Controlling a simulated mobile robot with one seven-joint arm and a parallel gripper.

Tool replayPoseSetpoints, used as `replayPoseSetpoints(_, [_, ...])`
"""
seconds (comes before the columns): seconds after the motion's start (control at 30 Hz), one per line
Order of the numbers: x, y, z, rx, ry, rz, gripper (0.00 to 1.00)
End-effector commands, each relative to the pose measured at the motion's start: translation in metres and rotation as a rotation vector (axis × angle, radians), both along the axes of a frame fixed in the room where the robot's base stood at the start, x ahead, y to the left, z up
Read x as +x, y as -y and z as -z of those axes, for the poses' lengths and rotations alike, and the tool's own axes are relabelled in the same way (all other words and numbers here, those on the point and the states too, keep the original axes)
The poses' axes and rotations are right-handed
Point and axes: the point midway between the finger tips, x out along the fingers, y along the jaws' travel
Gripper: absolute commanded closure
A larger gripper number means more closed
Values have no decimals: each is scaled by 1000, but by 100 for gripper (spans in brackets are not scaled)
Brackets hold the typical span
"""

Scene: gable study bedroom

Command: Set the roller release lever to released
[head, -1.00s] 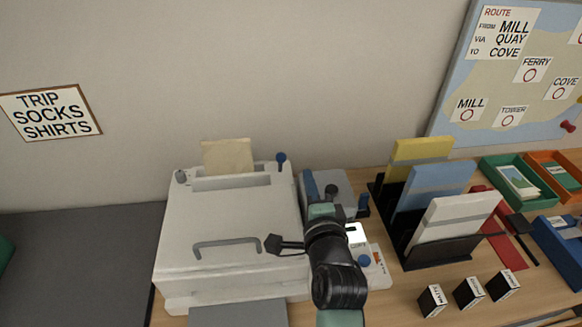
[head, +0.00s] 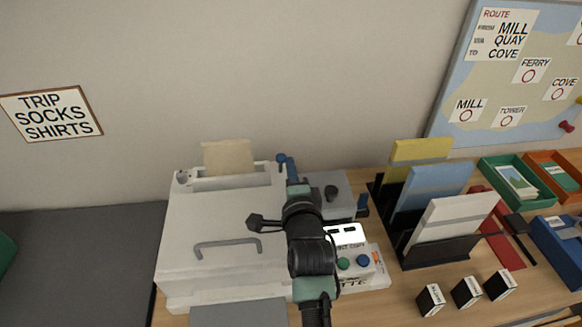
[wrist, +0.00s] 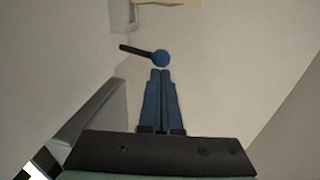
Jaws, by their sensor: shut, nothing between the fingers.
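A lever with a round blue knob (head: 281,157) stands at the back right corner of the white printer (head: 180,240). In the wrist view the knob (wrist: 161,58) sits at the right end of a short dark stem that runs left and slightly up. My gripper (head: 291,166) is over the printer's right edge, close to the knob. In the wrist view my gripper (wrist: 160,72) is shut and empty, its blue fingertips just below the knob. I cannot tell whether they touch it. My arm hides part of the printer's right side.
A black file rack (head: 440,250) stands further right. The wall is close behind the printer.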

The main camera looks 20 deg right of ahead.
Motion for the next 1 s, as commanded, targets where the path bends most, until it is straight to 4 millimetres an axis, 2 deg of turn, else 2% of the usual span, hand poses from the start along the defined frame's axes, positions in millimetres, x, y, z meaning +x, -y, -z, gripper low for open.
replayPoseSetpoints(0.1, [2,1,-7,5,-21,0,100])
replayPoseSetpoints(0.67, [8,2,-11,28,-95,-1,100])
replayPoseSetpoints(1.0, [21,5,-26,69,-234,-2,100])
